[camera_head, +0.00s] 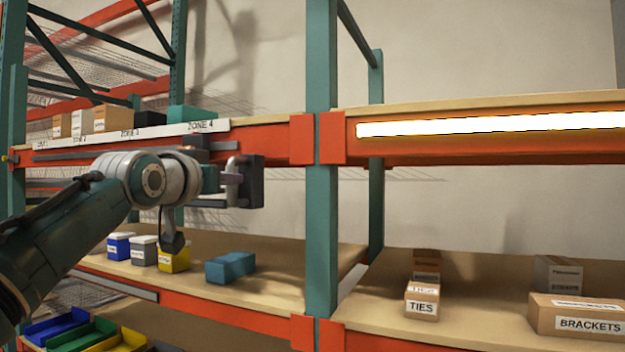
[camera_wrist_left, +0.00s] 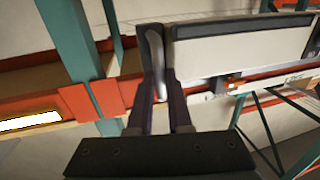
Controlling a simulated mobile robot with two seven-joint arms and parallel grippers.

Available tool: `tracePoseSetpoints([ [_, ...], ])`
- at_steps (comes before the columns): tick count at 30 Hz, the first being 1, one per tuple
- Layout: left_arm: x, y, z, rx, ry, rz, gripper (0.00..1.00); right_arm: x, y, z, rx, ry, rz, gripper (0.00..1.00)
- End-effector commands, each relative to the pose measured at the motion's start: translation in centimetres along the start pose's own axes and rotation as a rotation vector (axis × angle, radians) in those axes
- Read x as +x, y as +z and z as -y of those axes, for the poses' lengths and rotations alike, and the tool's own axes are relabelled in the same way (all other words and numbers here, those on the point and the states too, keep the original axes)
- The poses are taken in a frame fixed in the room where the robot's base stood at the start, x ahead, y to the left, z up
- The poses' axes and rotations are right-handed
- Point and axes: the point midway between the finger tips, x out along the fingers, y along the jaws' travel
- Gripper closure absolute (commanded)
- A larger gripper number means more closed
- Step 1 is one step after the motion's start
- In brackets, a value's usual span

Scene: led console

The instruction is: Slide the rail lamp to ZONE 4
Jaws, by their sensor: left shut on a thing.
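The rail lamp (camera_head: 250,182) is a dark box with a grey handle, at the front of the left bay's orange beam. In the head view it appears just right of and below the ZONE 4 label (camera_head: 201,127). My left gripper (camera_head: 230,182) is shut on the handle. In the left wrist view the fingers of my left gripper (camera_wrist_left: 161,105) close around the grey handle (camera_wrist_left: 155,55), and the lamp's pale, dark-edged panel (camera_wrist_left: 240,48) shows beside it. The rail (camera_head: 110,151) runs along the beam, partly behind my arm. My right gripper is not in view.
A teal rack post (camera_head: 321,200) stands right of the lamp. A lit strip lamp (camera_head: 490,124) is on the right bay's beam. Below are a yellow bin (camera_head: 174,259), a teal box (camera_head: 230,267) and labelled cartons (camera_head: 421,301).

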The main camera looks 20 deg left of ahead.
Motion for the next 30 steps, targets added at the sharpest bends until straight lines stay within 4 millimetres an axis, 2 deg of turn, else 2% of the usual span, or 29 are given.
tracePoseSetpoints([
  [2,0.0,0.1,-0.7,-0.004,0.014,0.001,1.00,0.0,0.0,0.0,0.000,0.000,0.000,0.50],
  [3,0.0,0.0,-0.8,-0.004,0.015,0.001,0.81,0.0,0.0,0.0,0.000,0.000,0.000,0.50],
  [11,0.0,0.0,-0.6,-0.004,0.011,0.000,0.53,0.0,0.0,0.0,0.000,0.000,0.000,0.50],
  [22,-0.5,0.2,-0.3,-0.001,0.007,-0.002,0.53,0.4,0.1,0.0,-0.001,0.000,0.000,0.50],
  [26,-1.7,0.3,-0.3,-0.001,0.007,-0.002,0.53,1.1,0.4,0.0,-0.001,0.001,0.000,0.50],
  [30,-3.7,0.5,-0.3,0.000,0.007,-0.004,0.53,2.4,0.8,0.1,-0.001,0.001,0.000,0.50],
])
